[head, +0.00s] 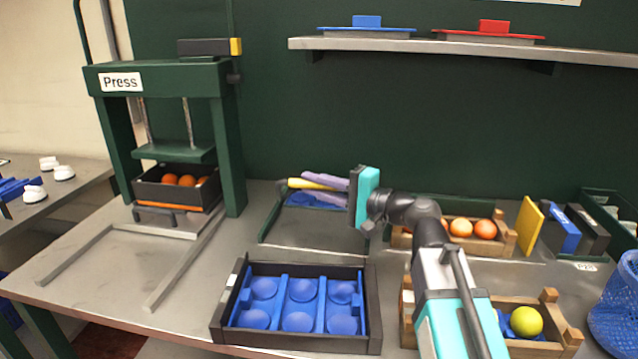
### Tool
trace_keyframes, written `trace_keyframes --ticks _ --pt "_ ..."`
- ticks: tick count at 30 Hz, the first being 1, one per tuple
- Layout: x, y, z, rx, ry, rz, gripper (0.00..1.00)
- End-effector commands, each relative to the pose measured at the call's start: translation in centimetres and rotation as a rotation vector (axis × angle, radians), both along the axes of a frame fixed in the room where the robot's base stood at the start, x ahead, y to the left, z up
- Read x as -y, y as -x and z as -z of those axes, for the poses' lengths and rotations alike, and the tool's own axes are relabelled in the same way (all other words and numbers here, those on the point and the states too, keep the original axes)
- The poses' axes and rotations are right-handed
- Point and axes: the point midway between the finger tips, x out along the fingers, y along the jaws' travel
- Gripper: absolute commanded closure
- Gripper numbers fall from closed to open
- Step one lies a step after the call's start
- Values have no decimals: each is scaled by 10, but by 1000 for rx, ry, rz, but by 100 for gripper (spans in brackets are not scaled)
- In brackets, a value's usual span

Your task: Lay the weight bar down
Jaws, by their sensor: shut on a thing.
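My gripper (312,179) is at the middle of the head view, with its lavender fingers pointing left. It is shut on a slim yellow bar, which I take to be the weight bar (306,184). Only part of the bar shows between the fingers; the rest is hidden. The bar is above a green-edged tray with blue inside (318,201). I cannot tell whether it touches the tray.
A green press (155,80) at left holds a dark crate of oranges (150,190); a black bar with a yellow end (208,46) lies on top. A blue-celled black tray (300,340) stands in front. Wooden crates (550,345) stand right.

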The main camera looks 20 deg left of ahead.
Motion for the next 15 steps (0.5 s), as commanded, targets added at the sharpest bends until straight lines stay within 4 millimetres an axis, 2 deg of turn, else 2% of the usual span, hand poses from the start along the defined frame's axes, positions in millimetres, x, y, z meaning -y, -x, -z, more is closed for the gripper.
trace_keyframes --ticks 7,8,10,11,15 --pt "-1 0 1 -2 0 -2 100" --pt "-1 0 1 -2 0 -2 80" --pt "-2 0 0 -2 0 -3 68" --pt "-2 0 0 -2 0 -3 64" --pt "-2 1 0 -2 -1 -3 64"
